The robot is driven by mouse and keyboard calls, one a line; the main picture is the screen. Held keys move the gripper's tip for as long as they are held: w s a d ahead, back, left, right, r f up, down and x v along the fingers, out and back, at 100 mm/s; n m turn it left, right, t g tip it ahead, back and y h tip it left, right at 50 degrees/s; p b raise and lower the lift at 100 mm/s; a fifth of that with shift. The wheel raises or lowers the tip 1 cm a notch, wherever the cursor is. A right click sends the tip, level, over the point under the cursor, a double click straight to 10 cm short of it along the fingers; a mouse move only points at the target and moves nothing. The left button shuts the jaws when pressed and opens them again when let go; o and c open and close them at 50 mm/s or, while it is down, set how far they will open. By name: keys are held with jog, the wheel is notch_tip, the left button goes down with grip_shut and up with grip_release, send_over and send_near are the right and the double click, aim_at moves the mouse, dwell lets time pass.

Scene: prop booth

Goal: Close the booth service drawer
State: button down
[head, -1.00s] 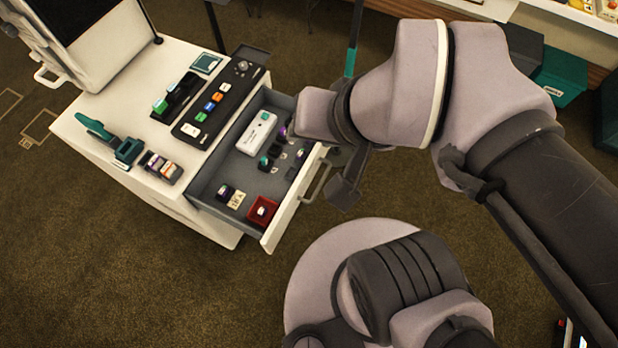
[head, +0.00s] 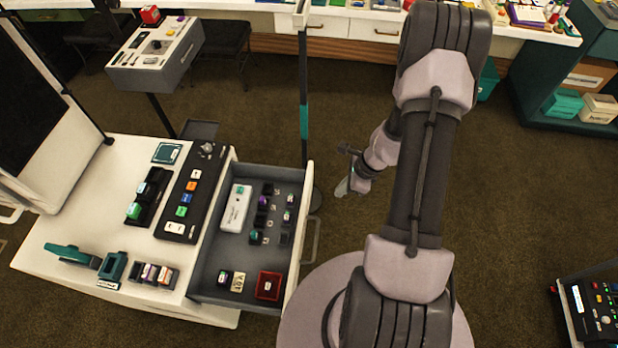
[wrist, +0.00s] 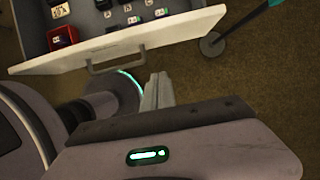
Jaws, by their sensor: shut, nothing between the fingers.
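The booth service drawer (head: 210,262) stands pulled out from the white cabinet (head: 110,150). It holds a white box (head: 236,208), a red box (head: 268,286) and several small dark items. Its white front with a grey bar handle (head: 310,240) faces right. In the wrist view the drawer front (wrist: 150,38) and handle (wrist: 118,58) show at the top. My gripper (head: 343,188) is right of the drawer front, apart from the handle. Its shut fingers show in the wrist view (wrist: 158,90), with nothing between them, below and right of the handle.
A black control strip (head: 195,190) and small items stand on the cabinet top. A thin pole (head: 303,110) with a round foot stands just beyond the drawer's far corner. A grey console (head: 155,55) is further back.

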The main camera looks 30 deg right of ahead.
jog(key=w+a+f+b, duration=0.4)
jog(key=a+f+b, duration=0.1)
jog(key=f, duration=0.4)
jog(key=shift+w+a, duration=0.2)
jog(key=shift+a, duration=0.4)
